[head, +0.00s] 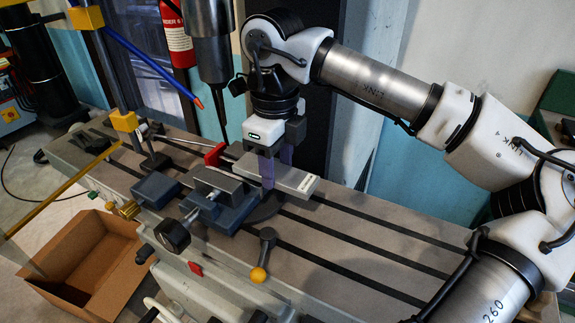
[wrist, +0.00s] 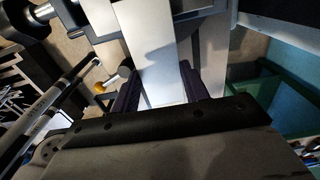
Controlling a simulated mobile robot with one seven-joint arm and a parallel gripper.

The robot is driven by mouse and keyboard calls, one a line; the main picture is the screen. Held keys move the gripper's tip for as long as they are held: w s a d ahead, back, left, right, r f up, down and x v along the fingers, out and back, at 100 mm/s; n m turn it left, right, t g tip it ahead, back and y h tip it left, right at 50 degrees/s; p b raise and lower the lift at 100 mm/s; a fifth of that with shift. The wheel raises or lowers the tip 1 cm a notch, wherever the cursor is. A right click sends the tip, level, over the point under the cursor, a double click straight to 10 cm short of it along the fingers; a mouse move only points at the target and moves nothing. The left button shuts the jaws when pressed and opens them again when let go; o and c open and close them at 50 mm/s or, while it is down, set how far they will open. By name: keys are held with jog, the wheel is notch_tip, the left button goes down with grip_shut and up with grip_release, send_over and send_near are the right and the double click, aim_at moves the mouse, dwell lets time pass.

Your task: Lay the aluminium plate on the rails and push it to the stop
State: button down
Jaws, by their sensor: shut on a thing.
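The aluminium plate (head: 297,180) is a flat light-grey bar beside the vise. My gripper (head: 268,172) is shut on it, with purple fingers on either side. The plate's left end reaches toward the vise (head: 232,212); whether it rests on anything there I cannot tell. In the wrist view the plate (wrist: 158,65) runs up between the fingers (wrist: 158,90) and past the vise at the top. A red block (head: 216,154), possibly the stop, stands behind the vise. The rails cannot be clearly made out; the vise jaws and plate may hide them.
The slotted machine table (head: 350,248) is clear to the right. The spindle (head: 211,45) hangs close left of my gripper. A handle with a yellow knob (head: 259,275) stands in front, and a blue coolant hose (head: 150,62) hangs behind. An open cardboard box (head: 85,262) lies at left.

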jog(key=shift+w+a, duration=0.65)
jog(key=shift+a, duration=0.2)
jog(key=shift+w+a+f+b, duration=0.4)
jog(key=shift+a+f, duration=0.1)
jog(key=shift+a, duration=0.15)
jog(key=shift+s+a+f, duration=0.1)
jog(key=shift+s, duration=0.1)
jog(key=shift+f+b, duration=0.3)
jog(key=shift+s+d+f, duration=0.15)
jog(key=shift+d+f, duration=0.05)
jog(key=shift+f, duration=0.15)
jog(key=c, duration=0.8)
grip_release()
jog(key=shift+d, duration=0.1)
jog(key=shift+o, duration=0.8)
jog(key=shift+r, duration=0.1)
